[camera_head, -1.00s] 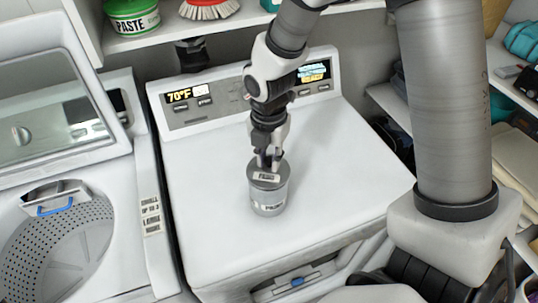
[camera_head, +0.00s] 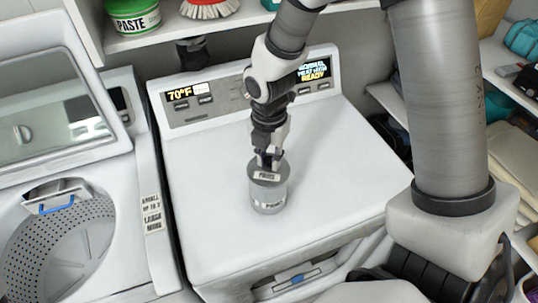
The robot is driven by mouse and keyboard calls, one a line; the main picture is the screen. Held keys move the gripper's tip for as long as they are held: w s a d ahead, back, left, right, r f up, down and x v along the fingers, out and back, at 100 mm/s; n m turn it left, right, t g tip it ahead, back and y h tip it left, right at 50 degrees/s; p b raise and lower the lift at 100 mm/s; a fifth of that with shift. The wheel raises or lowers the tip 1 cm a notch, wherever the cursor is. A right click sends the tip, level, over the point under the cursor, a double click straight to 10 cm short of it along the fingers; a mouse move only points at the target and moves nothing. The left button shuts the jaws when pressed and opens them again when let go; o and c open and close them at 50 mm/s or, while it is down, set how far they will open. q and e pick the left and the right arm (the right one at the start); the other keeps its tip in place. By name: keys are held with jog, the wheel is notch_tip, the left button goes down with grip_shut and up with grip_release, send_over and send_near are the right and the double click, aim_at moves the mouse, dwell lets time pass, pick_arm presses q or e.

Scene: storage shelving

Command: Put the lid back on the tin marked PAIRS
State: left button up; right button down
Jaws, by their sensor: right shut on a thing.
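The grey tin (camera_head: 268,199) marked PAIRS stands upright on the white top of the dryer, near its middle. Its grey lid (camera_head: 267,174), with a small label, sits at the top of the tin and looks level. I cannot tell whether it is fully seated. My right gripper (camera_head: 269,162) points down from above and is shut on the lid; its fingertips meet the lid's top. The gripper hides part of the lid's far side. My left gripper is not in view.
The white dryer top (camera_head: 190,190) is clear around the tin. Its control panel (camera_head: 245,95) rises behind. An open washer (camera_head: 75,220) is at the left. A shelf above holds a green PASTE tub (camera_head: 133,17) and a red brush (camera_head: 208,8). Shelves with goods stand at the right.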

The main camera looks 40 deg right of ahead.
jog(key=shift+p, duration=0.45)
dwell(0.5)
jog(key=shift+c, duration=2.2)
grip_release()
notch_tip(320, 180, up, 5)
jog(key=p, duration=0.5)
jog(key=shift+p, duration=0.35)
jog(key=shift+r+p, duration=0.5)
jog(key=shift+r, duration=0.5)
